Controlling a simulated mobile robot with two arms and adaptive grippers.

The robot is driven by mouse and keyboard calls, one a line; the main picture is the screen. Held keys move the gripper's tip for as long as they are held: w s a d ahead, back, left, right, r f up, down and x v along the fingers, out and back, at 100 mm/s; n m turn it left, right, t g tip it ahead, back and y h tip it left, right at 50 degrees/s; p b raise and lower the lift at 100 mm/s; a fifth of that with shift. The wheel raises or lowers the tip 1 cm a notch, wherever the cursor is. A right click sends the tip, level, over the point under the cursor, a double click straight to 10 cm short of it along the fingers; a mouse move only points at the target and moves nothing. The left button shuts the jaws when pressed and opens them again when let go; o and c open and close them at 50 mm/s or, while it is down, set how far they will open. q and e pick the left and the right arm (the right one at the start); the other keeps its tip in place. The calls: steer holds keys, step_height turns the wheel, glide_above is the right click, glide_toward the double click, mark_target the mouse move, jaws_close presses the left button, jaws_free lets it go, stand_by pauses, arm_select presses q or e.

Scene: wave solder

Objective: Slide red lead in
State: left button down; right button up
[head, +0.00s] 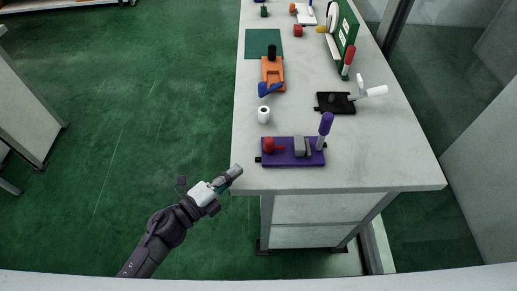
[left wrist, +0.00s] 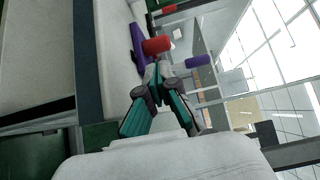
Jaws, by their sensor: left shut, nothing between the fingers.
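A red part (head: 268,145) with a round end and a short stem sits at the left of a purple fixture (head: 288,161) near the table's front edge. The fixture carries a grey block (head: 302,146) and an upright purple handle (head: 326,124). My left gripper (head: 236,171) is shut and empty at the table's front left corner, left of and nearer than the fixture. In the left wrist view, the red part (left wrist: 157,45) shows just beyond the closed fingertips (left wrist: 158,69); a gap cannot be judged there. The purple handle (left wrist: 198,61) is to its right. My right gripper is not in view.
Behind the fixture stand a white roll (head: 263,115), an orange fixture (head: 277,85) with a blue part, and a black fixture (head: 337,104) with a white handle. A green mat (head: 263,44) lies farther back. The table (head: 390,160) is clear to the front right.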

mark_target(266, 147)
arm_select(q)
steer(key=p+x, duration=0.1)
steer(key=x, duration=0.7)
steer(key=shift+w+d, duration=0.5)
steer(key=shift+d, duration=0.1)
steer(key=d, duration=0.4)
steer(key=shift+s, duration=0.1)
steer(key=shift+a, duration=0.15)
